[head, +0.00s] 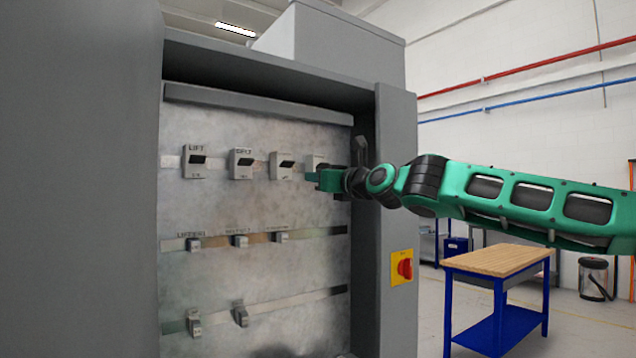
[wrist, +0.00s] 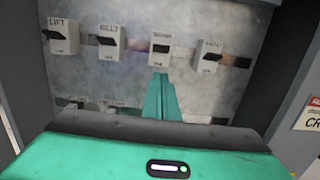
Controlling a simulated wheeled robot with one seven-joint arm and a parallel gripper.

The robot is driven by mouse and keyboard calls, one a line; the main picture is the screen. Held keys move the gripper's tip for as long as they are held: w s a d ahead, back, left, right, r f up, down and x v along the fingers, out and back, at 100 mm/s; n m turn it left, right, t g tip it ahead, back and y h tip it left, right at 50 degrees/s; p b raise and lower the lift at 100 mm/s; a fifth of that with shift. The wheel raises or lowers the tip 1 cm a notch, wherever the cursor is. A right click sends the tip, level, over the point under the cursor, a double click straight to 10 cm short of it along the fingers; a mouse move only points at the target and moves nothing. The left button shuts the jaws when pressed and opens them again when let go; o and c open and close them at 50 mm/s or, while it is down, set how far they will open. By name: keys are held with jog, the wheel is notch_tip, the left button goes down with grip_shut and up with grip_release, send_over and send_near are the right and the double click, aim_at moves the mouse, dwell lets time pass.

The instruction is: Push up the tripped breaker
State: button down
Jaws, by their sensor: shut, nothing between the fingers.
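A top row of breakers is mounted in the open grey cabinet, each a pale case with a black lever. The LIFT breaker (head: 195,161), BELT breaker (head: 241,163) and third breaker (head: 282,165) show clearly in the head view. The fourth breaker (head: 315,162) is partly hidden there by my gripper (head: 310,177); it shows fully in the wrist view (wrist: 209,58). In the wrist view my shut, empty gripper (wrist: 160,78) points at the panel just below the third breaker (wrist: 161,50). I cannot tell contact, or which lever is tripped.
Two lower rails carry smaller devices (head: 240,240) and (head: 194,322). The cabinet's right frame (head: 398,200) stands close beside my arm, with a red-and-yellow rotary switch (head: 404,267) on it. A wooden-topped blue workbench (head: 500,260) stands at the right, apart from the cabinet.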

jog(key=shift+s+d+r, duration=0.1)
jog(key=shift+s+d, duration=0.25)
jog(key=shift+s, duration=0.1)
dwell(0.3)
